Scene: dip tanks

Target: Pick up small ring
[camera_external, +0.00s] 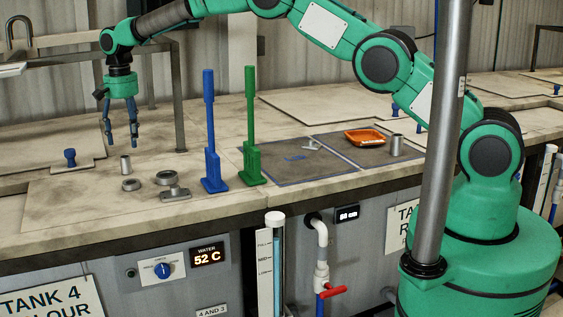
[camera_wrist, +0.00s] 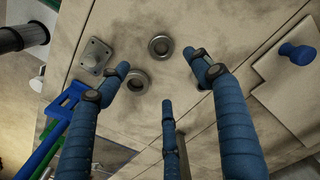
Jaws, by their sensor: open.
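A small low metal ring (camera_external: 131,184) lies on the worktop at the left; I take it to be the ring (camera_wrist: 161,46) between the fingertips in the wrist view. A thicker metal ring (camera_external: 166,177) lies beside it, near the left fingertip in the wrist view (camera_wrist: 137,81). My gripper (camera_external: 122,142) hangs above the worktop, fingers pointing down, open and empty. In the wrist view its blue fingers (camera_wrist: 158,63) are spread apart. It touches neither ring. A short upright metal tube (camera_external: 125,165) stands behind the small ring, mostly hidden by a finger in the wrist view.
A flanged metal piece (camera_external: 175,194) lies right of the rings. Blue (camera_external: 210,140) and green (camera_external: 251,135) upright tools stand further right. A blue knob (camera_external: 70,157) sits on a lid at left. An orange tray (camera_external: 365,137) lies right. The worktop's front edge is nearby.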

